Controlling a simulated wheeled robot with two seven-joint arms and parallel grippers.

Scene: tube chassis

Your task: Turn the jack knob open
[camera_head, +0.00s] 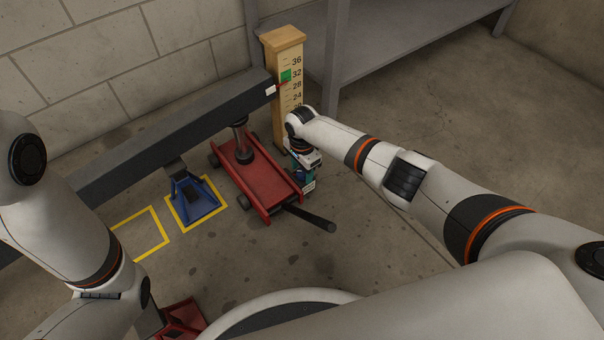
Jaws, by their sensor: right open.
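A red floor jack (262,182) stands on the concrete floor, with its post under a long dark beam (180,125). A black handle (310,218) sticks out from its near end. My right gripper (303,178) points down at the right side of the jack, close to the handle's base. It is open. The jack knob cannot be made out; the gripper and wrist cover that part of the jack. Contact with the knob cannot be told. My left arm comes in at the left, and its gripper does not show.
A wooden height gauge (283,52) with a green mark stands behind the beam's end. A blue stand (193,195) sits in a yellow floor square; another yellow square (151,250) is empty. A grey shelf (400,45) is behind. Floor at the right is clear.

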